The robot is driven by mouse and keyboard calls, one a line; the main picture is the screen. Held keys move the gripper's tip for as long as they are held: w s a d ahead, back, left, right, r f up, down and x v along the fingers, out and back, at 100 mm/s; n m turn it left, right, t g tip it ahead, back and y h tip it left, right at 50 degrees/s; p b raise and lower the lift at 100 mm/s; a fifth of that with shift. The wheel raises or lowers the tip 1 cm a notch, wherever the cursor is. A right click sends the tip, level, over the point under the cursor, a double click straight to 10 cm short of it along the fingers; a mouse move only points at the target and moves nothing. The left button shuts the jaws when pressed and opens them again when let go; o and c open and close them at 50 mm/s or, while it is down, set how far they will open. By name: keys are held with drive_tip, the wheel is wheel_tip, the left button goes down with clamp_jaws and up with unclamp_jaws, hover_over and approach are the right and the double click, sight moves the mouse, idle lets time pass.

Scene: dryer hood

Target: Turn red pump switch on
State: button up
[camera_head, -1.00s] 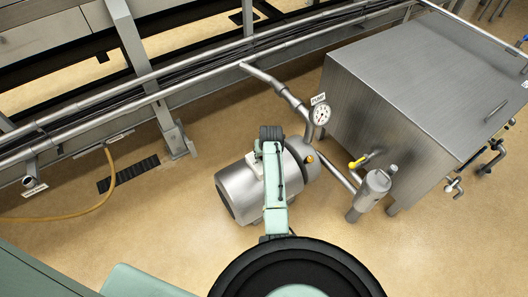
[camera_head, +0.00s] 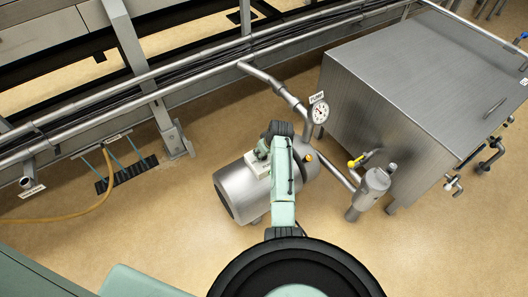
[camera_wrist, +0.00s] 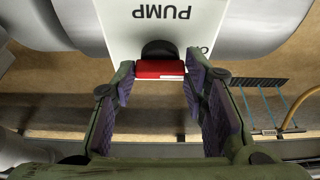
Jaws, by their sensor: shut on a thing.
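The red pump switch (camera_wrist: 160,69) shows in the wrist view, on a black round base on a white plate (camera_wrist: 165,25) marked "PUMP", which appears upside down. My gripper (camera_wrist: 160,72) is shut on the red switch, with one finger at each side of it. In the head view my arm reaches over the steel pump motor (camera_head: 238,190), and my arm hides the switch and most of my gripper. Part of the white plate (camera_head: 257,165) shows beside the arm.
A round gauge (camera_head: 320,113) stands behind the pump, left of a large steel tank (camera_head: 420,80). A yellow-handled valve (camera_head: 356,161) is to the right. Thin teal lines run over a black floor grate (camera_head: 130,174) at left, near a yellow hose (camera_head: 85,213).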

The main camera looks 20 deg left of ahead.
drive_tip(key=o, duration=1.2)
drive_tip(key=shift+c, duration=0.2)
drive_tip(key=shift+r, duration=0.1)
drive_tip(key=v, duration=1.1)
drive_tip(key=shift+d+r, duration=0.15)
drive_tip(key=shift+r, duration=0.25)
